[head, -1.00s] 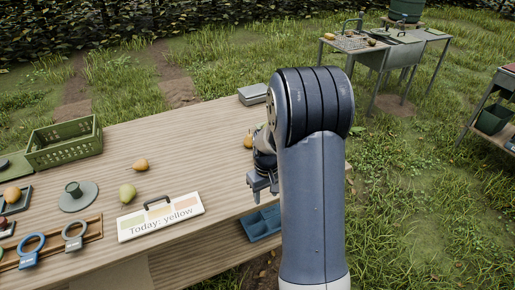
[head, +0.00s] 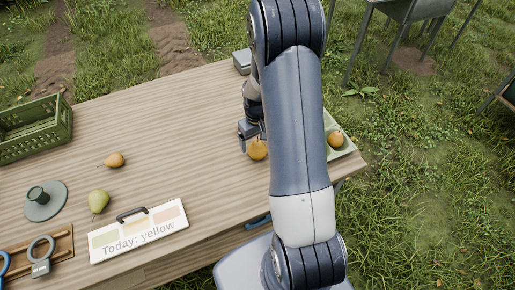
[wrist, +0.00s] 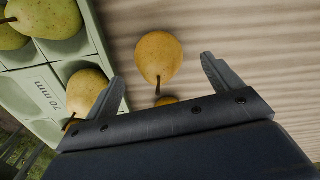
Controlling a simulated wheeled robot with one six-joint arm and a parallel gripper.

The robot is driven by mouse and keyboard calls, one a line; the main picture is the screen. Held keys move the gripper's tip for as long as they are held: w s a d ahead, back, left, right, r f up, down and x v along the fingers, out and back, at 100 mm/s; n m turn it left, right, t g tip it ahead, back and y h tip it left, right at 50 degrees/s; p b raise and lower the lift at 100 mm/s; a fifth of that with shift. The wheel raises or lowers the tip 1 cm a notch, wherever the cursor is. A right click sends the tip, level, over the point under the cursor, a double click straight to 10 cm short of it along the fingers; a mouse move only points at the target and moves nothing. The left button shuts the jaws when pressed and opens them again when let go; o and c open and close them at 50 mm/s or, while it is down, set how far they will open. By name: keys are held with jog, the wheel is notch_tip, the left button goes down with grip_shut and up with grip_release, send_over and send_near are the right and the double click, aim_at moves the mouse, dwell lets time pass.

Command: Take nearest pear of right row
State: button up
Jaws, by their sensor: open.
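My gripper (head: 247,131) is open and empty above the right part of the table. In the head view a yellow pear (head: 257,150) lies just beside its fingers, partly behind my arm. In the wrist view the open fingers (wrist: 163,70) point toward a whole yellow pear (wrist: 159,57), which shows between them and apart from both. A second yellow pear (wrist: 166,101) shows only as a small piece above the gripper's edge; the rest is hidden. I cannot tell which of these two is the pear in the head view.
A pale green tray (wrist: 88,44) marked "70 mm" holds several pears close beside the left finger. Its corner (head: 350,147) shows right of my arm. The table's middle is clear.

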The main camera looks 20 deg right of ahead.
aim_at(257, 148)
jog(key=shift+f+p, duration=0.85)
jog(key=shift+f, duration=1.75)
jog(key=shift+c, duration=0.3)
jog(key=c, duration=1.1)
jog(key=shift+c, duration=0.2)
